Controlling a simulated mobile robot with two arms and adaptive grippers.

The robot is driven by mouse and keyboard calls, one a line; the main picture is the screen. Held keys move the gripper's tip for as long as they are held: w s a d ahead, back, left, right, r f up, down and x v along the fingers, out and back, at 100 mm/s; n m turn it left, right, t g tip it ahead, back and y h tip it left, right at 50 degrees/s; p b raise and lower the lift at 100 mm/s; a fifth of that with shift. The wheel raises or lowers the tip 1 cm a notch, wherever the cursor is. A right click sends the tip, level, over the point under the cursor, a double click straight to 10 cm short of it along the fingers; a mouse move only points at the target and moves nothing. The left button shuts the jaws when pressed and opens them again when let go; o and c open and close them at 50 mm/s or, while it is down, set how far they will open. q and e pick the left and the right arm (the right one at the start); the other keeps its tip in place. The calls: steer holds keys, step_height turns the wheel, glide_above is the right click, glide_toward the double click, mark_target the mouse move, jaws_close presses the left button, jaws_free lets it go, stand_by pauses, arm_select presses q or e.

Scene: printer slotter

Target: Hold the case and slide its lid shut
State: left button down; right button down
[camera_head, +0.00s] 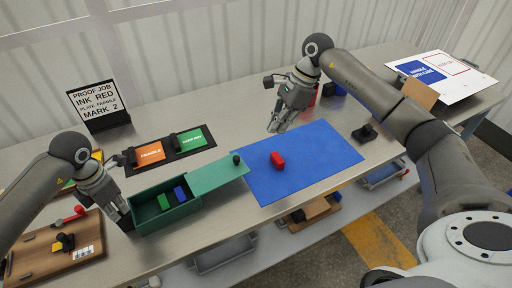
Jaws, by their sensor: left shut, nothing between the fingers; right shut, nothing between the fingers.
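The green case (143,217) stands near the table's front edge. Its green lid (212,175) is slid out to the right, leaving the left part of the case open. A dark knob (236,160) stands on the lid's right end. A green block (164,202) and a blue block (180,194) show inside the case. My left gripper (124,219) is shut at the case's left end; I cannot tell whether it touches the wall. My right gripper (275,128) is shut and empty above the far edge of the blue mat, apart from the lid.
Orange and green plates (149,154) lie behind the case. A wooden board (40,247) with tools is at the left. A black stamp (367,132) stands right of the mat.

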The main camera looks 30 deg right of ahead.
arm_select(q)
steer(key=shift+s+f, duration=0.2)
steer(key=shift+f, duration=0.1)
arm_select(e)
steer(key=x, duration=0.9)
steer(key=shift+f, duration=0.1)
steer(key=a, duration=0.3)
steer(key=shift+w+a+f, duration=0.1)
steer(key=shift+w+f, duration=0.2)
steer(key=shift+w, duration=0.05)
steer(key=shift+w+a, duration=0.1)
steer(key=shift+a, duration=0.35)
steer(key=shift+a, duration=0.1)
